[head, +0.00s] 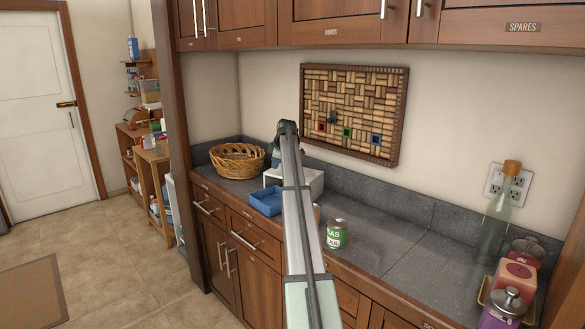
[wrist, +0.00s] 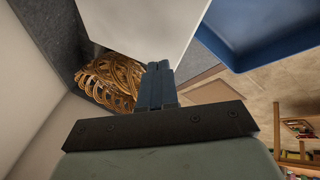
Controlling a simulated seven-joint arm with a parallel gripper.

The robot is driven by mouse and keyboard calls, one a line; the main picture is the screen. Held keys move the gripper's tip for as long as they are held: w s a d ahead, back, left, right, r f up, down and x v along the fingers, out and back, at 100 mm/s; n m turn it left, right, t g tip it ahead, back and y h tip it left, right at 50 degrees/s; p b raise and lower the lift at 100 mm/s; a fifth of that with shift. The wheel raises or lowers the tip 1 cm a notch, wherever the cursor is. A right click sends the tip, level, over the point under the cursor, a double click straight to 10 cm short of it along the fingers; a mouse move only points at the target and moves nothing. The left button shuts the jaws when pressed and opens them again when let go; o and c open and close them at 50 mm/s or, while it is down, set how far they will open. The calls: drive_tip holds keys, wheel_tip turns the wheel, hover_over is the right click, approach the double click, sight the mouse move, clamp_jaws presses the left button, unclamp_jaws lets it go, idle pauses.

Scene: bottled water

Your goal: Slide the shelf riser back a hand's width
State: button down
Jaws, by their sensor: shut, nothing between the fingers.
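The shelf riser (head: 314,181) is a white, low stand on the grey counter near the back wall, partly hidden by my arm in the head view. Its white panel (wrist: 140,25) fills the top of the wrist view. My gripper (head: 275,161) is over the riser's left part, its fingers pointing down. In the wrist view the gripper (wrist: 157,72) is shut and empty, its fingertips close to the white panel's lower edge. I cannot tell whether they touch it.
A blue tray (head: 266,203) sits in front of the riser and shows in the wrist view (wrist: 275,30). A wicker basket (head: 238,161) stands to the left. A green can (head: 337,236) stands to the right. The counter right of the can is clear up to a bottle (head: 494,225).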

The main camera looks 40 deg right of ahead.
sight(316, 177)
drive_tip(key=s+d+m+g, duration=0.1)
drive_tip(key=s+d, duration=0.2)
drive_tip(key=s, duration=0.2)
drive_tip(key=s+d+m+g+y, duration=0.1)
drive_tip(key=s+d, duration=0.3)
drive_tip(key=s+d+f+m+g+y, duration=0.1)
drive_tip(key=s+d+g, duration=0.1)
drive_tip(key=s+d, duration=0.2)
drive_tip(key=shift+s, duration=0.85)
drive_tip(key=w+a, duration=0.1)
drive_tip(key=w, duration=0.2)
drive_tip(key=w+a, duration=0.2)
drive_tip(key=w, duration=0.1)
drive_tip(key=w+a, duration=0.1)
drive_tip(key=w, duration=0.3)
drive_tip(key=shift+w+a+f, duration=0.1)
drive_tip(key=shift+a, duration=0.25)
drive_tip(key=shift+w+a, duration=0.15)
drive_tip(key=shift+w, duration=0.15)
drive_tip(key=shift+s+f, duration=0.2)
drive_tip(key=shift+f, duration=0.65)
